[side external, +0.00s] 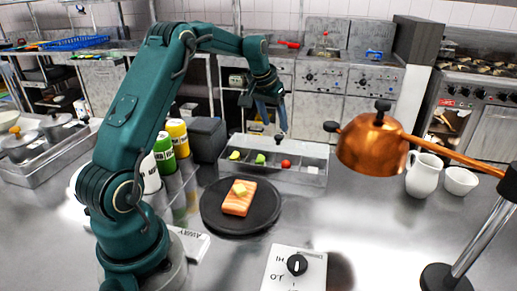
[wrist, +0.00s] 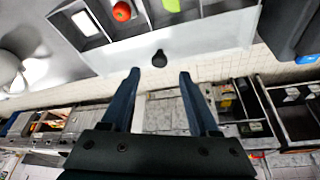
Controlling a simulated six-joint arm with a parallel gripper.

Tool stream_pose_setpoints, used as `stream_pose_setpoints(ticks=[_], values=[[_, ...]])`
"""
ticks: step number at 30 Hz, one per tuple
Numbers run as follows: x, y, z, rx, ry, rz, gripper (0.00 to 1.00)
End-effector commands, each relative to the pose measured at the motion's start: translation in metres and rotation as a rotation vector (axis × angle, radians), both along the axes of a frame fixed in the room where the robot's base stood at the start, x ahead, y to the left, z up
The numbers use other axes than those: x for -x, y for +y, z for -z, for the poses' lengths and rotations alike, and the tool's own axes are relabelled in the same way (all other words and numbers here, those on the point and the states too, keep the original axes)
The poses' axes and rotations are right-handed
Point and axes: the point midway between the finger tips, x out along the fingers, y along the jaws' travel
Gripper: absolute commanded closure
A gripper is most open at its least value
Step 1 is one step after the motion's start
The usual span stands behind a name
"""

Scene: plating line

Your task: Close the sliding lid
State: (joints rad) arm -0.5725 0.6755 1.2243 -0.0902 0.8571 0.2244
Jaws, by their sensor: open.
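A long grey bin (side external: 262,176) stands behind the black plate, its compartments open on top. A yellow piece (side external: 235,155), a green piece (side external: 260,159) and a red piece (side external: 286,164) lie in them. The sliding lid (wrist: 205,45) is a pale panel beside the uncovered compartments in the wrist view, with a dark knob (wrist: 159,58). My gripper (side external: 270,122) is above the bin's far side, pointing down. In the wrist view my gripper (wrist: 160,73) is open and empty, and the knob appears just beyond and between its fingertips. Contact cannot be told.
A black plate (side external: 210,213) with salmon is in front of the bin. Green and yellow bottles (side external: 177,138) and a grey container (side external: 206,140) stand left. A copper heat lamp (side external: 372,146) hangs right, near a white jug (side external: 423,175). A dial box (side external: 294,268) is at the front.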

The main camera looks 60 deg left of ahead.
Motion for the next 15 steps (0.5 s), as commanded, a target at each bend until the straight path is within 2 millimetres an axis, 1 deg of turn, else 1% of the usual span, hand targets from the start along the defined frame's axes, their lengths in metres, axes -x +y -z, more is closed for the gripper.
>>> stream_pose_setpoints(ticks=[4,9,15], values=[[-0.006,0.002,0.019,0.002,0.003,0.000,0.39],[-0.013,0.005,0.036,0.001,0.002,0.001,0.39],[-0.016,0.006,0.043,0.000,0.000,0.001,0.39]])
